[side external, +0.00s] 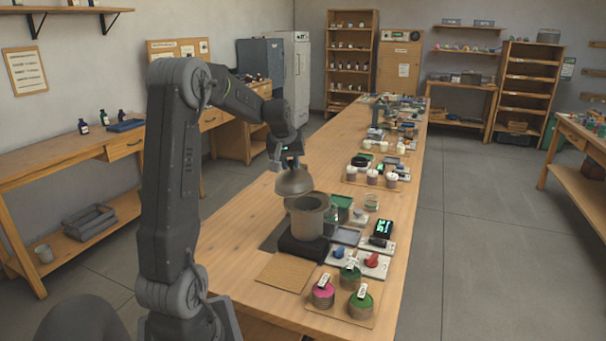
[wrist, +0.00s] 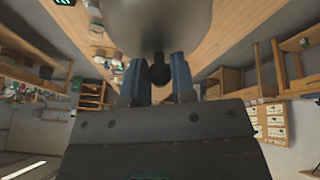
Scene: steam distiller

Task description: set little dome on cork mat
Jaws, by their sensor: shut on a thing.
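The little dome (side external: 294,182) is a grey metal dome with a knob on top. My gripper (side external: 287,161) is shut on the dome's knob and holds it above the grey pot (side external: 308,217), with the rim side down. In the wrist view, my gripper's two blue-grey fingers (wrist: 160,80) close on the dark knob, and the dome (wrist: 158,22) fills the top middle. The cork mat (side external: 284,272) is a tan square lying flat on the bench in front of the pot, with nothing on it.
The pot stands on a black base (side external: 303,249). To the right are a grey tray (side external: 346,236), a panel with blue and red knobs (side external: 357,262) and a digital display (side external: 382,229). Jars with pink and green lids (side external: 322,292) stand on a board right of the mat.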

